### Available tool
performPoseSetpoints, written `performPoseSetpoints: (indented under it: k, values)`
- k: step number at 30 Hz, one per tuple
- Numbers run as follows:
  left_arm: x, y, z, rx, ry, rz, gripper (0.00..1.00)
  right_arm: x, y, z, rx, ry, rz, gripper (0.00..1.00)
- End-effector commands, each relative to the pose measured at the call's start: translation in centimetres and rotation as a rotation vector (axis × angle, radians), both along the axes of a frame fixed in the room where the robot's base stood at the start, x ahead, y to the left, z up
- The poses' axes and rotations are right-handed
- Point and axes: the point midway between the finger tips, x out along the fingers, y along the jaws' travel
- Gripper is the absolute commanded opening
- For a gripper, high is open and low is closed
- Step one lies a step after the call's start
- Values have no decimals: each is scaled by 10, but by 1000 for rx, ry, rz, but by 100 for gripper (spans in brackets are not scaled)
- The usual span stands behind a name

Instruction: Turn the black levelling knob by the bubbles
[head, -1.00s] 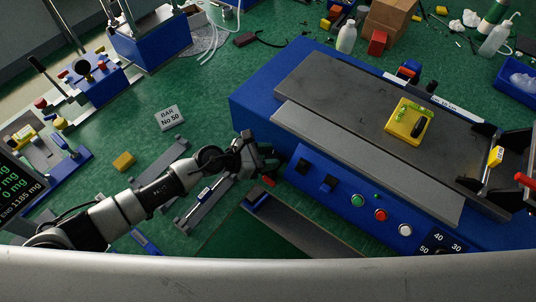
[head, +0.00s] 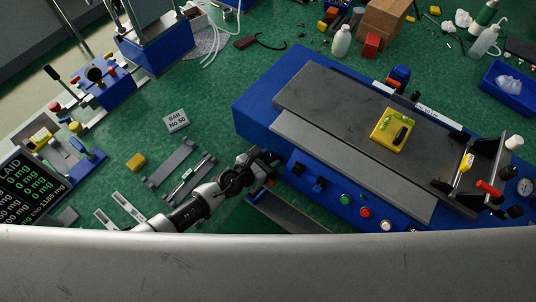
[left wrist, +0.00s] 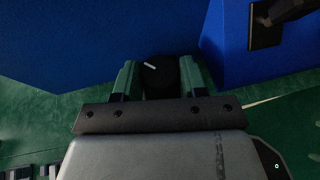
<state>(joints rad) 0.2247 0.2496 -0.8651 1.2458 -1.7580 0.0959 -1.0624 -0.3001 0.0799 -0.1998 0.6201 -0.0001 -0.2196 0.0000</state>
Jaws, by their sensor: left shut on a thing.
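The black knob (left wrist: 158,76) with a white pointer line sits at the foot of the blue press body, seen in the left wrist view. My left gripper (left wrist: 158,80) is shut on it, with one greenish finger on each side. In the head view my left gripper (head: 268,164) is at the press's left front corner, and the knob is hidden there. The bubbles are two green vials (head: 386,118) on a yellow block (head: 381,137) on the grey press top; they are too small to read. My right gripper is not in view.
The blue press (head: 262,104) carries green, red and white buttons along its front. A black bracket (head: 488,168) with a red handle stands at its right end.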

Motion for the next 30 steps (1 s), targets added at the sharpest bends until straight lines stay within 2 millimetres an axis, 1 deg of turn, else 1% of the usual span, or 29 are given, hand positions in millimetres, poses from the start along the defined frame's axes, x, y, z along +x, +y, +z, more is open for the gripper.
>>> performPoseSetpoints:
  k: [1,3,22,26,30]
  values:
    - [-1,-1,3,-7,5,19,18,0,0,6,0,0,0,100]
    - [0,0,3,-2,0,35,18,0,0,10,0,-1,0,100]
    - [-1,-2,2,0,0,214,18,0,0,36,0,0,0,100]
    - [-2,-4,3,-2,0,270,18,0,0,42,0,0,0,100]
    - [-2,-5,2,-2,2,362,18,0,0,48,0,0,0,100]
